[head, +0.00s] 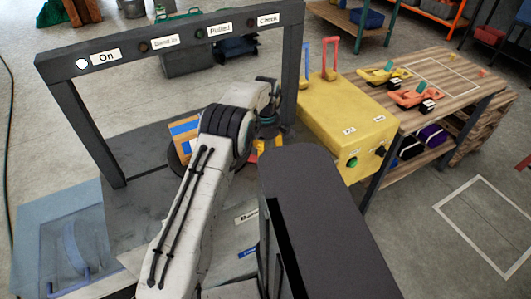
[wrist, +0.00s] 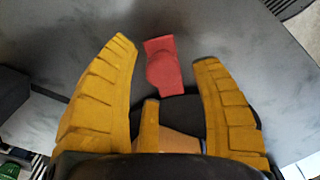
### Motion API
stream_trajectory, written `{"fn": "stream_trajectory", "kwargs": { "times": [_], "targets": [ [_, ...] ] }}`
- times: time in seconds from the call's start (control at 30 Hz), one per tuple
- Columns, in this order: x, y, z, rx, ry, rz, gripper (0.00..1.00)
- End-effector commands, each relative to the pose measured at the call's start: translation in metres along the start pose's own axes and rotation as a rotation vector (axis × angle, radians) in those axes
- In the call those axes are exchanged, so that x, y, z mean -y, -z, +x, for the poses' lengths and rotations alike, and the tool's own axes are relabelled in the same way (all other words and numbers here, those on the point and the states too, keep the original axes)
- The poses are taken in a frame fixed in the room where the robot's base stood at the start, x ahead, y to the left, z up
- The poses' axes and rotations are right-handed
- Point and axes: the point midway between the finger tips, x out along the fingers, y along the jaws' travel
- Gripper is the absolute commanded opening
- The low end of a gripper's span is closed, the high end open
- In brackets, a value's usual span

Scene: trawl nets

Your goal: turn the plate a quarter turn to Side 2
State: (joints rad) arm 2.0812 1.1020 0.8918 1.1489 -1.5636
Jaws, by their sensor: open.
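A dark round plate (head: 176,162) lies on the grey bench under the frame, mostly hidden behind my arm in the head view. An orange block with blue bands (head: 184,135) stands at the plate. In the wrist view a dark rounded edge, likely the plate (wrist: 188,105), shows between my fingers, with a tan surface (wrist: 180,143) below it. A red piece (wrist: 162,67) sticks out beyond that edge. My gripper (wrist: 164,51) is open, its yellow fingers spread either side of the red piece, with nothing visibly held. I cannot tell whether they touch anything. No side marking is readable.
A dark frame (head: 180,40) spans the bench; its "On" lamp (head: 83,63) is white, the others dark. A yellow box (head: 345,115) with blue and red levers and a green button stands right, near a wooden table (head: 455,80).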

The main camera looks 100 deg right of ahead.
Motion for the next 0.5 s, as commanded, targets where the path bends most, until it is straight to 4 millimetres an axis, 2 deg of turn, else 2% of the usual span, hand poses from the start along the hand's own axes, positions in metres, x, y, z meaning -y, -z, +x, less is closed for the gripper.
{"fn": "stream_trajectory", "kwargs": {
  "times": [0.3, 0.5],
  "targets": [
    [-0.001, 0.0, -0.055, 0.0, -0.005, 0.0, 0.58],
    [-0.001, 0.0, -0.084, 0.0, -0.004, 0.0, 0.58]
  ]
}}
